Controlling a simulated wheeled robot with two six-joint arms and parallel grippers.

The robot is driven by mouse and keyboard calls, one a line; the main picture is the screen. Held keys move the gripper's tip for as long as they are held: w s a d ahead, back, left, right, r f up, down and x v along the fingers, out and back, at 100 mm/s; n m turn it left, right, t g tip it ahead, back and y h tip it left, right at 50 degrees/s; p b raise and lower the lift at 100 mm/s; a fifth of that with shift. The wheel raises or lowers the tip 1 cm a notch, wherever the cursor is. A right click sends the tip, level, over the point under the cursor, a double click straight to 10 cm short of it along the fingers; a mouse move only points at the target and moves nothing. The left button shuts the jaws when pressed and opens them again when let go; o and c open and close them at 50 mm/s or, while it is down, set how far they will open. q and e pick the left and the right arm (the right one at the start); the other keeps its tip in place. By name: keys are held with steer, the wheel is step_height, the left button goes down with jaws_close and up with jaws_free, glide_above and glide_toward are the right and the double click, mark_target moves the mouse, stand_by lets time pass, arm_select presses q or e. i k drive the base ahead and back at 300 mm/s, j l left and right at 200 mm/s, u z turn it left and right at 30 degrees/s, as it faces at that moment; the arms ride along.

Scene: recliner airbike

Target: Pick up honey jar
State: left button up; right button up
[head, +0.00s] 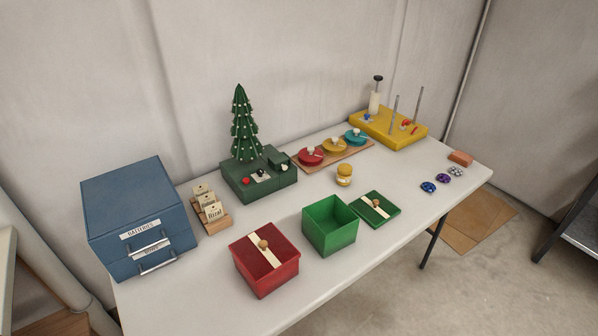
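A small honey jar (344,176) with a yellow lid and yellow body stands upright near the middle of the white table, behind the green box's lid and in front of the wooden board. Nothing touches it. Neither of my grippers shows in the head view.
An open green box (330,227) and its lid (375,208) stand in front of the jar. A red box (264,262), blue drawer cabinet (137,220), green tree base (259,181), board with coloured dishes (334,155) and yellow stand (388,129) surround it.

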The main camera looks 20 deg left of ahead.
mark_target(344, 174)
steer(key=i+l+u, duration=0.45)
steer(key=l+u, duration=0.25)
steer(key=l, duration=0.15)
steer(key=i+l+u, duration=0.25)
steer(key=l+u, duration=0.2)
steer(key=l, duration=0.2)
